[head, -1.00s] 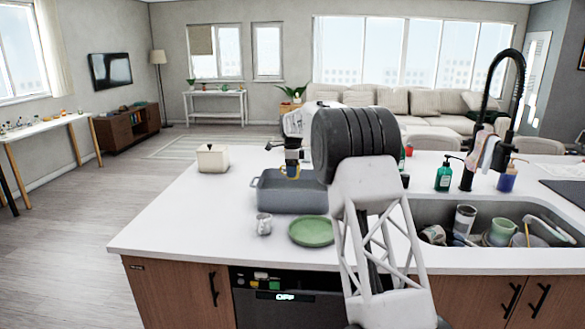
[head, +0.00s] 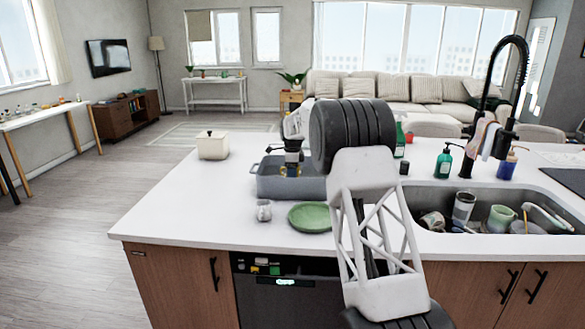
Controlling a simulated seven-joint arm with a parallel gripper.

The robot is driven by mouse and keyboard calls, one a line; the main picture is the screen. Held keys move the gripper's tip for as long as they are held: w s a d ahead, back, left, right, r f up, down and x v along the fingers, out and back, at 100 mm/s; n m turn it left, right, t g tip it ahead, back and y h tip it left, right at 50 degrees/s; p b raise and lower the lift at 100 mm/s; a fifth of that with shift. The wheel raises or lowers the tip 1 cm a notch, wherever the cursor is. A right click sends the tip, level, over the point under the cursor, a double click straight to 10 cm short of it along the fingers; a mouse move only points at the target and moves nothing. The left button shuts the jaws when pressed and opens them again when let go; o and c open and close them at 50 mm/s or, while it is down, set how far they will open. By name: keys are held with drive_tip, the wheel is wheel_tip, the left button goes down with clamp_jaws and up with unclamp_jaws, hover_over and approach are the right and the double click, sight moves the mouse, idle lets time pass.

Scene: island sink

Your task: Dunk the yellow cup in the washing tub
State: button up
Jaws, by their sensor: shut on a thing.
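My gripper (head: 291,168) points down over the grey washing tub (head: 285,189) on the white counter. It is shut on the yellow cup (head: 284,172). Only small yellow parts of the cup show around the dark fingers. The cup is low in the tub's opening, partly hidden by the gripper and the tub's front wall. I cannot tell whether it touches the tub's floor or any water. My arm covers the tub's right end.
A green plate (head: 311,217) and a small clear glass (head: 264,210) stand in front of the tub. A cream lidded pot (head: 212,145) is at left. The sink (head: 432,201) at right holds several dishes, with a green soap bottle (head: 444,163) behind it.

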drive_tip(key=shift+f, duration=2.4)
drive_tip(key=shift+r, duration=0.1)
wheel_tip(320, 180, up, 13)
idle(1.8)
idle(1.1)
